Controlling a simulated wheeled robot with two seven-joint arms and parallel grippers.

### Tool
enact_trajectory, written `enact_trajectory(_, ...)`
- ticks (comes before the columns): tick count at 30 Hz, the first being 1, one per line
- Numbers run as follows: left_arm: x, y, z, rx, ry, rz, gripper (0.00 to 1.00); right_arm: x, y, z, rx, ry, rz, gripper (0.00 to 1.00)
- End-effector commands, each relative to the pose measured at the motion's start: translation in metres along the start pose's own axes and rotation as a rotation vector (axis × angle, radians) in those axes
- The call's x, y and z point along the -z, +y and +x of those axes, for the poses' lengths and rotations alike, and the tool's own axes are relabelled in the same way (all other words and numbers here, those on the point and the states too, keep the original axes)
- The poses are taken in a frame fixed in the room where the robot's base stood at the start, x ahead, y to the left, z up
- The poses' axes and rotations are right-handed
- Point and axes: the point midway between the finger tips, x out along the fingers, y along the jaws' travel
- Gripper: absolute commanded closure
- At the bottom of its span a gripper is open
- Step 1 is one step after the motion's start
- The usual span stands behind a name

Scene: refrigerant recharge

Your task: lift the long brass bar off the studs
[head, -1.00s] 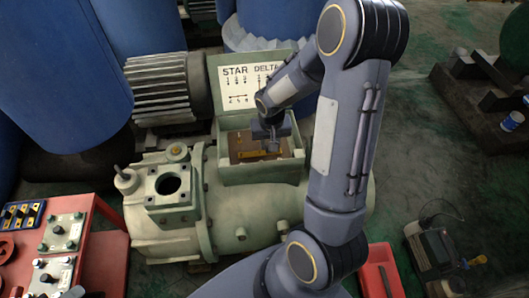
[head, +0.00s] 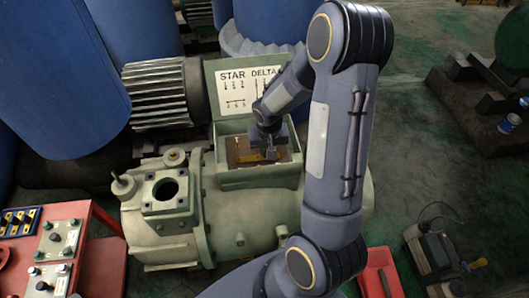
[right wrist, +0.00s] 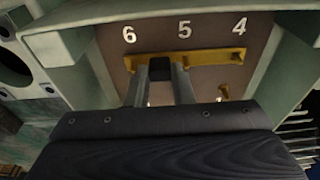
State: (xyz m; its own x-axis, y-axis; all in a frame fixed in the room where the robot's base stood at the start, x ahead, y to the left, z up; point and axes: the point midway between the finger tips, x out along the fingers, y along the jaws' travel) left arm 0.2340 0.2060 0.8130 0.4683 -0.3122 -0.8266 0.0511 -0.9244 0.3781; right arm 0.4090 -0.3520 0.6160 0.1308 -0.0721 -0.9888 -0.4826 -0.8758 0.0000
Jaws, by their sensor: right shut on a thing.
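The long brass bar (head: 247,158) is inside the open terminal box (head: 230,181) on top of the green compressor. In the right wrist view the bar (right wrist: 215,57) runs under the numbers 6, 5 and 4, close to the brown terminal board (right wrist: 200,85). I cannot tell whether it touches the studs. My right gripper (head: 270,154) reaches down into the box. Its two fingers (right wrist: 160,88) are shut on a dark block at the bar, left of its middle in the wrist view. A small brass piece (right wrist: 223,91) shows below the bar. My left gripper is out of view.
The box walls stand close around my right gripper. The raised lid (head: 225,95) reads STAR and DELTA. A red bench (head: 98,262) with control boxes stands at the left. Blue drums (head: 50,80) stand behind.

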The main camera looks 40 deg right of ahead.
Motion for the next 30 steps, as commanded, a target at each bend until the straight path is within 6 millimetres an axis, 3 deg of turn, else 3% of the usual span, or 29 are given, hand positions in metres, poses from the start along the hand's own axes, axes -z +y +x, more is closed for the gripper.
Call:
enact_trajectory(5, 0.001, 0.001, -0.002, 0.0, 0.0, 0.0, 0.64, 0.002, 0.0, -0.008, 0.001, 0.003, 0.0, 1.0)
enact_trajectory(11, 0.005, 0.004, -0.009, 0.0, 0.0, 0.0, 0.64, 0.006, 0.0, -0.037, 0.002, 0.004, 0.001, 1.0)
enact_trajectory(19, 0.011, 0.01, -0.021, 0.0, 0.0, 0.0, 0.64, -0.037, -0.002, -0.105, 0.006, 0.007, -0.002, 1.0)
enact_trajectory(24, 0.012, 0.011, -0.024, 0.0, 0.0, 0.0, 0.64, -0.077, -0.002, -0.125, 0.004, 0.003, -0.004, 1.0)
enact_trajectory(30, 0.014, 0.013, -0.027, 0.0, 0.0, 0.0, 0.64, -0.106, -0.002, -0.143, 0.003, 0.002, -0.002, 1.0)
